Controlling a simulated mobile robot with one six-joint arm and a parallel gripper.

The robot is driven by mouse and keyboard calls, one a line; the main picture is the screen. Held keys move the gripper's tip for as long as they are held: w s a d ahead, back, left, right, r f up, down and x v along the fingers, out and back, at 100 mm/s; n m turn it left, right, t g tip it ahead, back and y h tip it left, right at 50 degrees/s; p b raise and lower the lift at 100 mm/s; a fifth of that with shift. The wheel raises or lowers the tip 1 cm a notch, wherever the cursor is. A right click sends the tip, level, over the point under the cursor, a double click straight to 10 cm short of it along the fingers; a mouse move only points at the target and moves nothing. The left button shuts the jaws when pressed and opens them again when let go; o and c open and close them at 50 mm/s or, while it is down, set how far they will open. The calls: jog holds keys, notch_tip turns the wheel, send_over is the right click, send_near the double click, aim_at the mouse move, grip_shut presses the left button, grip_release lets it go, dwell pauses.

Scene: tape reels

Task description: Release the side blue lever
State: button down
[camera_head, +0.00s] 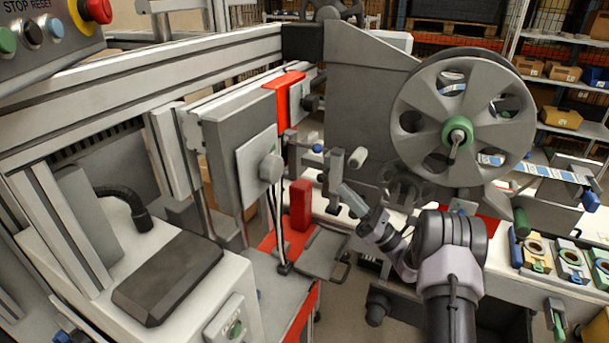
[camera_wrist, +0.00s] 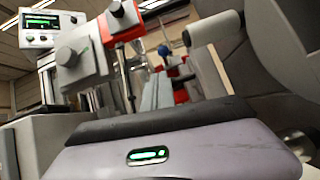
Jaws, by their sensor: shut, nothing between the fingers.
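A small blue knob (camera_head: 318,148) sits on the end of a short arm beside the red bracket of the machine. It is likely the side blue lever, but its position is hard to judge. The blue knob also shows in the wrist view (camera_wrist: 163,50), beyond my fingertips. My gripper (camera_head: 346,191) is in front of the machine, below and right of the knob, apart from it. Its grey fingers are shut and empty. They also point away toward the knob in the wrist view (camera_wrist: 158,82).
A large grey reel (camera_head: 413,115) stands right of my gripper. A grey cylindrical handle (camera_head: 357,157) sticks out close above the fingers. A red block (camera_head: 301,204) stands to their left. Several coloured fixtures line the white table (camera_head: 497,283) at right.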

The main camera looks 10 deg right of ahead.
aim_at(324, 174)
jog(key=shift+m+t, duration=0.4)
jog(key=x, duration=0.6)
jog(key=w+x, duration=0.1)
jog(key=x, duration=0.2)
jog(key=shift+f, duration=0.2)
jog(key=shift+d+r, duration=0.1)
